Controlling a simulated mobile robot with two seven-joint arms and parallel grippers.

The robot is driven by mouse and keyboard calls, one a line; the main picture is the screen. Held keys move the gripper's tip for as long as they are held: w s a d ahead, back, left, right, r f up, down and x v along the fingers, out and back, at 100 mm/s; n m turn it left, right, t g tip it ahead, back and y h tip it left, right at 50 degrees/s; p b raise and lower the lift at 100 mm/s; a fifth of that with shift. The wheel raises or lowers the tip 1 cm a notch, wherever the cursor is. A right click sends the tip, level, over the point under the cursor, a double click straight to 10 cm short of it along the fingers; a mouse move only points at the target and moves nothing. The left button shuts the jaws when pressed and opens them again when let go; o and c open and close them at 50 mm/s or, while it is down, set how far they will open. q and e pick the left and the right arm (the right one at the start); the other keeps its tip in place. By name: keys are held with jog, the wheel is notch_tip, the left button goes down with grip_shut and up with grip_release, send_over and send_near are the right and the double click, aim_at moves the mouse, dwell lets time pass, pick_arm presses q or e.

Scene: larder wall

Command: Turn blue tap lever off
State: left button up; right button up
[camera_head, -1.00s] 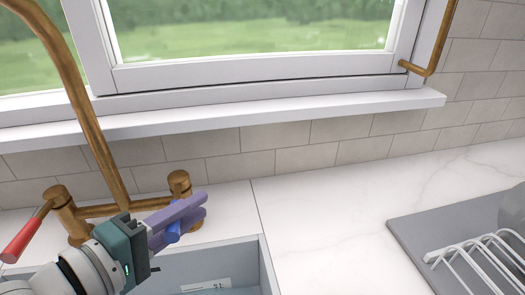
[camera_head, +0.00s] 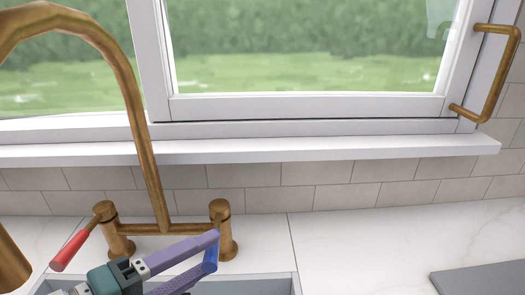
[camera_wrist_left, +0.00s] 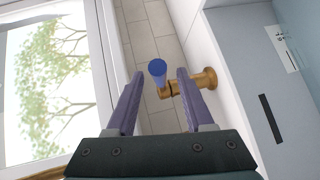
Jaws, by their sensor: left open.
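The brass tap (camera_head: 150,150) stands behind the sink, with a red lever (camera_head: 69,250) on its left valve and a blue lever (camera_head: 211,258) on its right valve. The blue lever points down and toward me from the brass valve. My left gripper (camera_head: 208,254) is open, with its purple fingers on either side of the blue lever. In the left wrist view the blue lever (camera_wrist_left: 157,70) shows between the tips of the open gripper (camera_wrist_left: 160,75), beside the brass valve (camera_wrist_left: 205,78). Whether a finger touches the lever I cannot tell. My right gripper is out of view.
A white window sill (camera_head: 300,147) runs behind the tap, under a window with a brass handle (camera_head: 497,75). The sink edge (camera_head: 292,280) lies below. A grey mat (camera_head: 485,280) lies at the lower right. The white counter (camera_head: 370,240) between is clear.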

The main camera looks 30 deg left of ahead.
pick_arm(q)
jog(key=v, duration=0.5)
dwell(0.4)
